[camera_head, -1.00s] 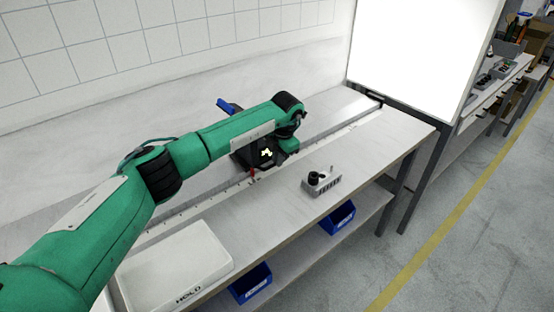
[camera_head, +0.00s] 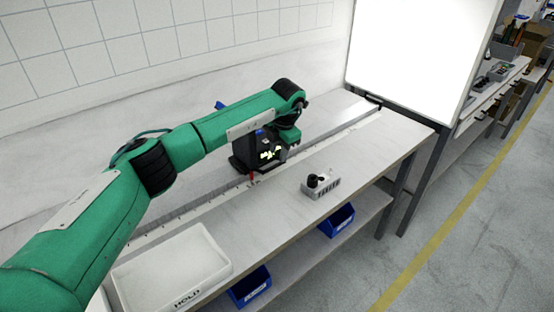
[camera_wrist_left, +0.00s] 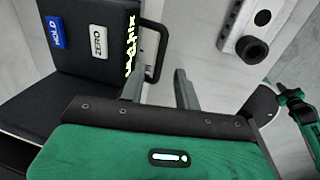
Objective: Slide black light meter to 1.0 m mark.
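The black light meter (camera_head: 243,152) stands on the bench rail, with yellow-green digits on its face and a red pointer (camera_head: 253,178) at its foot. In the left wrist view, the meter (camera_wrist_left: 85,75) shows blue HOLD and white ZERO labels and a black loop handle (camera_wrist_left: 158,45). My left gripper (camera_wrist_left: 160,85) has its fingers apart, one on each side of the handle's near end. Contact is not clear. In the head view, my left arm covers part of the meter. The scale (camera_head: 325,143) runs along the rail; its numbers are too small to read. My right gripper is not visible.
A grey block with black knobs (camera_head: 320,187) sits on the bench front, right of the meter. A white HOLD tray (camera_head: 222,262) lies at front left. A bright white panel (camera_head: 420,60) stands beyond the rail's far end. The rail toward it looks clear.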

